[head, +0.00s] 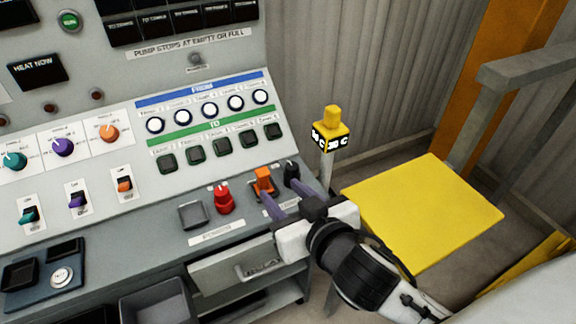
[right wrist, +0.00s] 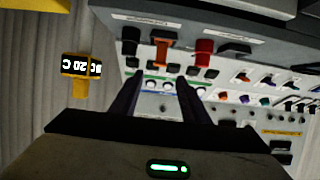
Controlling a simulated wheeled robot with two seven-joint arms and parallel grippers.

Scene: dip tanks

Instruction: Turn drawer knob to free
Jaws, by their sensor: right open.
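On the console's lower ledge stand a red knob (head: 223,198), an orange lever-like knob (head: 264,180) and a black knob (head: 291,173). Their labels are too small to read, so I cannot tell which is the drawer knob. My right gripper (head: 281,194) is open and empty, its purple fingers close to the orange and black knobs; contact cannot be told. In the right wrist view, upside down, the black knob (right wrist: 130,42), orange knob (right wrist: 162,48) and red knob (right wrist: 203,52) lie beyond the spread fingertips (right wrist: 160,82). A drawer (head: 228,276) sits below the ledge. My left gripper is not in view.
A grey square button (head: 193,214) is left of the red knob. A yellow display post (head: 331,132) stands right of the console, with a yellow platform (head: 424,212) beside it. Sloping panels hold several coloured switches and rows of buttons (head: 208,106).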

